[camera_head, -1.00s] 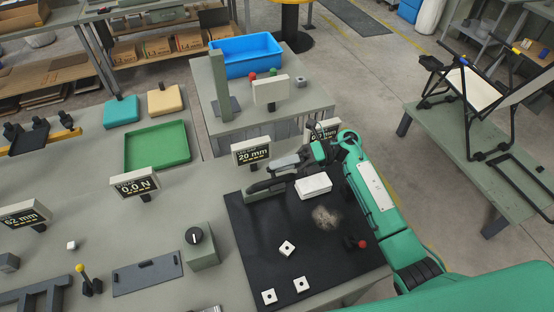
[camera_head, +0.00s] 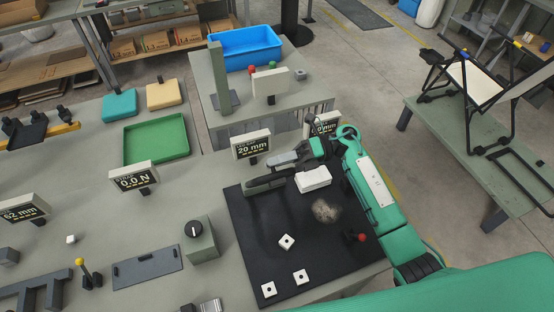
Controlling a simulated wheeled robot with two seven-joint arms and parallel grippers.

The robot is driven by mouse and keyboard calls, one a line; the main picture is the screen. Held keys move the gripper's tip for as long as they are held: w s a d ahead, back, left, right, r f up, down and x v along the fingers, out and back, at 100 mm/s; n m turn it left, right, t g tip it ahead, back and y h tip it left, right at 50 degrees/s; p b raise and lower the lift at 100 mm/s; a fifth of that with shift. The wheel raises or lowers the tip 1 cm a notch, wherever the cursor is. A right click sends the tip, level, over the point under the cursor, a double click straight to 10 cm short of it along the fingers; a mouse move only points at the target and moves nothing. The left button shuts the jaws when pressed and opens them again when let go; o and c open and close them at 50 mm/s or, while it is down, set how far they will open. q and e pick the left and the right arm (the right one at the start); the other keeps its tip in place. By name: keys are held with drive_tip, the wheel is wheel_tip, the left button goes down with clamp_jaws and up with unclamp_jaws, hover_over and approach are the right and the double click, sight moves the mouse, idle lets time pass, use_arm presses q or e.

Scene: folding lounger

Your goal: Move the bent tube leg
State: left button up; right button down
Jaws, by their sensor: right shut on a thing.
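My right gripper (camera_head: 290,170) is over the back of the black mat (camera_head: 335,249), beside a white block (camera_head: 313,179). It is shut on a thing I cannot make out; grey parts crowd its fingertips. A folding lounger with a black tube frame (camera_head: 463,95) and a pale panel (camera_head: 482,83) stands on a green bench at the right. A bent black tube (camera_head: 527,180) lies low on that bench, apart from my gripper; I cannot tell if it joins the frame. My left gripper is not in view.
Small white squares (camera_head: 286,242) and a red knob (camera_head: 362,238) lie on the mat. Displays (camera_head: 251,145), a dial box (camera_head: 201,241) and a green tray (camera_head: 157,143) stand to the left. A blue bin (camera_head: 246,48) is behind. Floor separates the mat's table from the lounger's bench.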

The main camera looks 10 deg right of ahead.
use_arm(q)
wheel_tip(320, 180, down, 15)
drive_tip(key=b, duration=1.5)
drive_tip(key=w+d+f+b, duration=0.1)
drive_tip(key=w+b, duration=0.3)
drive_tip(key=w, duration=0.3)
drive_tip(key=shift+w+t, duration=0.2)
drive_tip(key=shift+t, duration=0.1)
use_arm(e)
drive_tip(key=s+d+f+n, duration=0.1)
drive_tip(key=s+f+n, duration=0.5)
drive_tip(key=s+f, duration=0.1)
drive_tip(key=shift+s+d+f+n, duration=0.3)
drive_tip(key=shift+s+d+n, duration=0.1)
drive_tip(key=shift+s, duration=0.5)
